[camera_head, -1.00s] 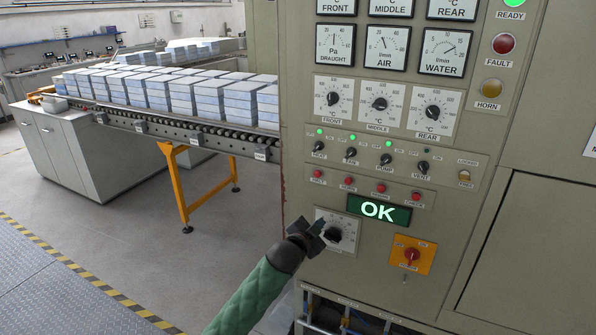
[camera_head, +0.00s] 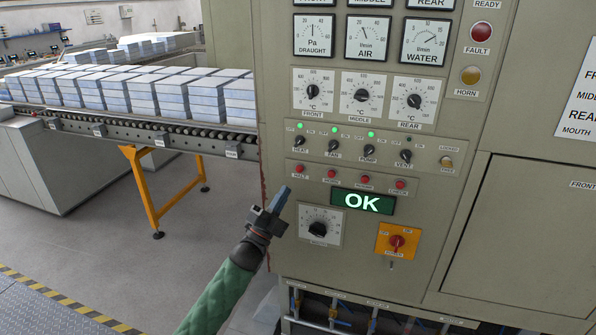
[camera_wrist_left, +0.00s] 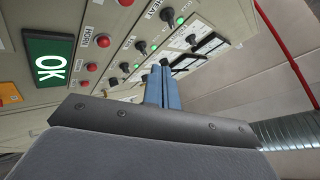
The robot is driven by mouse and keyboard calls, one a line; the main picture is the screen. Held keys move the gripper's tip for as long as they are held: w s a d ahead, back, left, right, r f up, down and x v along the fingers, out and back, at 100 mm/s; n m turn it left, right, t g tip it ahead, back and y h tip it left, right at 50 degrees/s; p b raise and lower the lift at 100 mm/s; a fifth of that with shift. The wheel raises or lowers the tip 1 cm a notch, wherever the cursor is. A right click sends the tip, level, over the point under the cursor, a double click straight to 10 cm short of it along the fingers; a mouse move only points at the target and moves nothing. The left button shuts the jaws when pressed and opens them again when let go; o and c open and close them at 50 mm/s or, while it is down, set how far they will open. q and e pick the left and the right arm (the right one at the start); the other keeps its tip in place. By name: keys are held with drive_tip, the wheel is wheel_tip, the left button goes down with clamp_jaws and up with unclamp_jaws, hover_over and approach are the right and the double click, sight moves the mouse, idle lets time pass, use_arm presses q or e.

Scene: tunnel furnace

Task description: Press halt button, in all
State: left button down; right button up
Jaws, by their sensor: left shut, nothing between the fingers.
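The halt button is the leftmost red button (camera_head: 299,169) in the row of red buttons on the grey control panel (camera_head: 272,90). Its label looks like HALT, though the text is small. My left gripper (camera_head: 284,193) is shut and empty, just below and left of that button and apart from it in the head view. In the left wrist view, its blue fingertips (camera_wrist_left: 162,84) are together and point up toward the panel. Red buttons also show there, left of the fingers. My right gripper is not in view.
A green OK display (camera_head: 362,201) sits below the red buttons. A dial (camera_head: 318,229) and a red-on-yellow rotary switch (camera_head: 397,241) are below it. Switches (camera_head: 333,146) line the row above. A roller conveyor (camera_head: 180,136) with stacked blocks is at the left.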

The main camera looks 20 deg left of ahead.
sight(299, 169)
use_arm(q)
drive_tip(key=shift+a, duration=0.1)
idle(0.3)
